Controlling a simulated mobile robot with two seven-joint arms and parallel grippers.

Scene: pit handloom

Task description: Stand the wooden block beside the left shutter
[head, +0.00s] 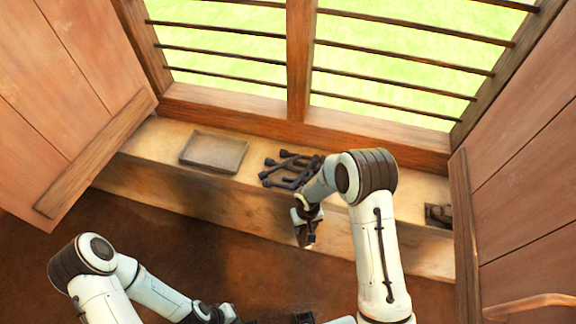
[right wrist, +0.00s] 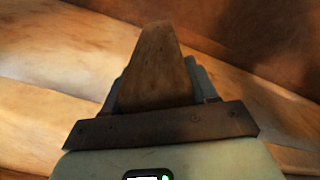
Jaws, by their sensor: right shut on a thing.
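The wooden block (right wrist: 158,68) is brown and tapers away from me in the right wrist view. My right gripper (head: 306,232) is shut on it, over the front edge of the sill; in the head view the gripper largely hides the block. The left shutter (head: 75,75) is a reddish plank panel standing open at the left, with a wooden batten across its lower part. My right gripper is well to the right of it. My left gripper (head: 232,316) is low at the bottom edge of the head view, partly cut off, and its fingers cannot be made out.
On the sill (head: 150,180), a shallow grey tray (head: 187,160) lies left of centre, with several dark pegs (head: 288,170) right of it. A dark metal piece (head: 438,214) sits by the open right shutter (head: 525,150). Sill beside the left shutter is clear. A barred window stands behind.

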